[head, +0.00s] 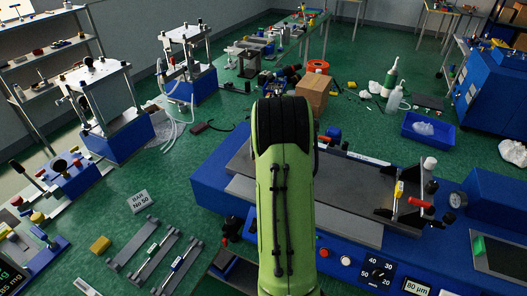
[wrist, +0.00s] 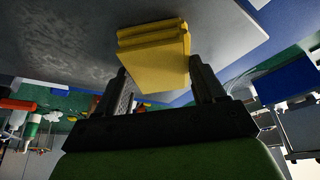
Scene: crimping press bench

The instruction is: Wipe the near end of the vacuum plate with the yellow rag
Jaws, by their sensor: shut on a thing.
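The vacuum plate (head: 352,182) is a long dark grey slab on the blue bench machine, partly hidden by my green arm in the head view. In the wrist view a grey plate surface (wrist: 70,50) fills the upper left. The folded yellow rag (wrist: 155,55) is between the two fingers of my gripper (wrist: 162,82), which is shut on it. The rag lies close against the grey surface; I cannot tell whether it touches. In the head view my arm hides the gripper and the rag.
Knobs and a dial (head: 377,269) are on the blue front. A cardboard box (head: 312,94) stands behind.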

